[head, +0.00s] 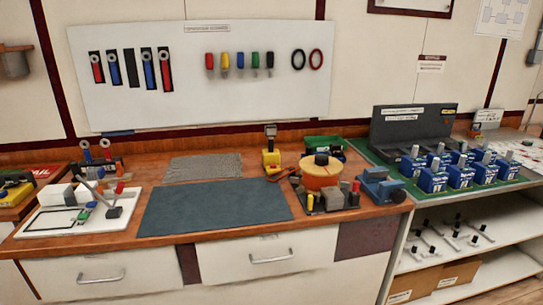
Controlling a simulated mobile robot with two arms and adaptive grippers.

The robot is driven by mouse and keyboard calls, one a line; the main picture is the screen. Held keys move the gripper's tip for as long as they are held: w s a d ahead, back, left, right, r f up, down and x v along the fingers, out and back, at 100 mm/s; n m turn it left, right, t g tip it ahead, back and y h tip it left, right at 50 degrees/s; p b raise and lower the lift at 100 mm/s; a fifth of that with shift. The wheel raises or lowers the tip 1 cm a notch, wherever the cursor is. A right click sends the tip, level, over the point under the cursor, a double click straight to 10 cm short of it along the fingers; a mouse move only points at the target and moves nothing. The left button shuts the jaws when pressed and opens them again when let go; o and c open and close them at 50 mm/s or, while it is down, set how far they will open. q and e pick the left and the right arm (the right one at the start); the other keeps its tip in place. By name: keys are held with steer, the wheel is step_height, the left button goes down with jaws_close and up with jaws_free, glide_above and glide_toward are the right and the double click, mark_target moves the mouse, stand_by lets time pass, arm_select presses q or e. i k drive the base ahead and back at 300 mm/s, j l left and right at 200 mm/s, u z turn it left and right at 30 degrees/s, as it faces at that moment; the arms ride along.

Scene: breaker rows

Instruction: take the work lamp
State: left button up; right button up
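A yellow device with a grey upright head (271,150) stands on the wooden workbench (120,245), behind the dark mat and left of the orange round container. It looks like the work lamp, though it is small in the picture and I cannot be sure. It stands upright and its front is uncovered. Neither of my grippers shows in the head view, so nothing is seen touching it.
A dark mat (215,208) lies clear in front. An orange container (321,172), a tool block (328,200) and a blue vise (381,187) crowd its right. A white tray (42,228) sits left. Several blue boxes (432,180) stand right. Tools hang on a white board (190,60).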

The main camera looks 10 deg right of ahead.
mark_target(272, 155)
steer(key=i, duration=0.9)
